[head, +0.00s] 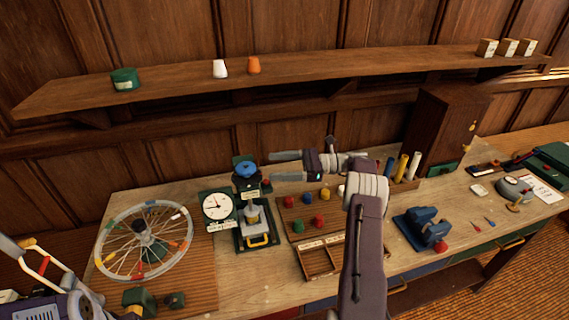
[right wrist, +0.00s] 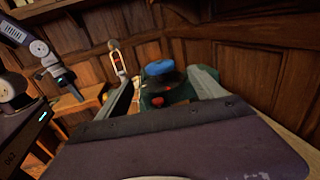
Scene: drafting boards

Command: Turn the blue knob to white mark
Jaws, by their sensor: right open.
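The blue knob (head: 246,171) sits on top of a dark device on a green base, behind the bench's middle. It also shows in the right wrist view (right wrist: 159,68), beyond and between my fingers. No white mark can be made out on it. My right gripper (head: 272,166) is open and empty, its fingers pointing left at the knob with a small gap in the head view. In the right wrist view the two fingers (right wrist: 163,88) stand apart either side of the knob.
A round dial (head: 216,206) stands left of the knob, and a spoked wheel (head: 145,243) further left. A board with several coloured knobs (head: 293,232) lies right. A shelf (head: 330,70) runs above.

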